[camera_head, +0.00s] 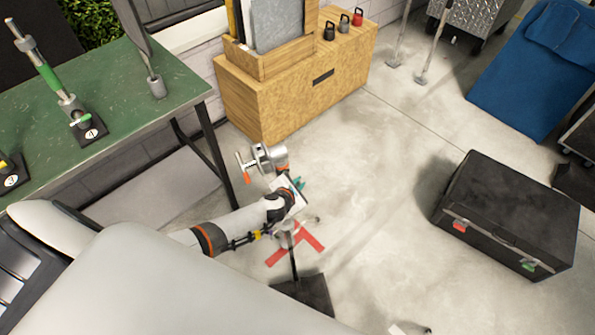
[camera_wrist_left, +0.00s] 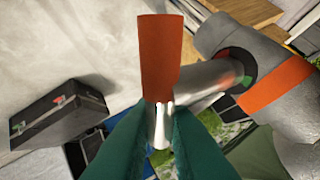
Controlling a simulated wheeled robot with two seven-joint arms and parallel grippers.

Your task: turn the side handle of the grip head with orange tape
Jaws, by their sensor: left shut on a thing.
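The grip head with orange tape (camera_head: 262,157) is a silver round head at the top of a stand, beyond my left gripper (camera_head: 298,185). In the left wrist view its grey body and wide orange tape band (camera_wrist_left: 275,90) fill the right side. The side handle (camera_wrist_left: 160,58) has an orange sleeve and a bare metal end. The green fingers of my left gripper (camera_wrist_left: 163,140) are shut on the metal end, with the orange sleeve standing out beyond them. In the head view, my gripper hides this grasp. My right gripper is not in view.
A green table (camera_head: 120,90) with other grip heads stands at the left. A wooden cabinet (camera_head: 290,85) is behind the stand. A black case (camera_head: 508,210) sits on the right. The concrete floor between stand and case is clear.

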